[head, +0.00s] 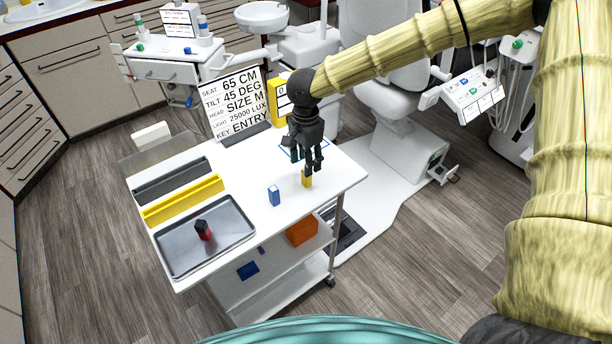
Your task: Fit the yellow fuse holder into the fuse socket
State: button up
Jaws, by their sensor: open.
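A small yellow block (307,180), which looks like the yellow fuse holder, stands on the white cart top near its right edge. My gripper (313,168) points down just above and around the top of this block, with its fingers open. Whether a finger touches the block cannot be told. A yellow box with a white front panel (278,102) stands at the back of the cart, partly hidden behind my gripper. It may be the fuse socket, but I cannot tell. A blue-outlined patch (289,146) lies on the cart top behind my gripper, partly covered.
A blue block (274,195) stands left of the yellow one. A metal tray (180,256) holds a red and black piece (203,230). Yellow (183,200) and grey (172,180) long trays lie behind it. A sign board (235,104) stands at the back.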

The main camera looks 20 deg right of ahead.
jog(key=shift+s+f, duration=0.25)
jog(key=shift+f, duration=0.1)
notch_tip(320, 180, down, 4)
jog(key=shift+s+f+p, duration=0.15)
jog(key=shift+f+p, duration=0.05)
jog(key=shift+p, duration=0.45)
jog(key=c, duration=1)
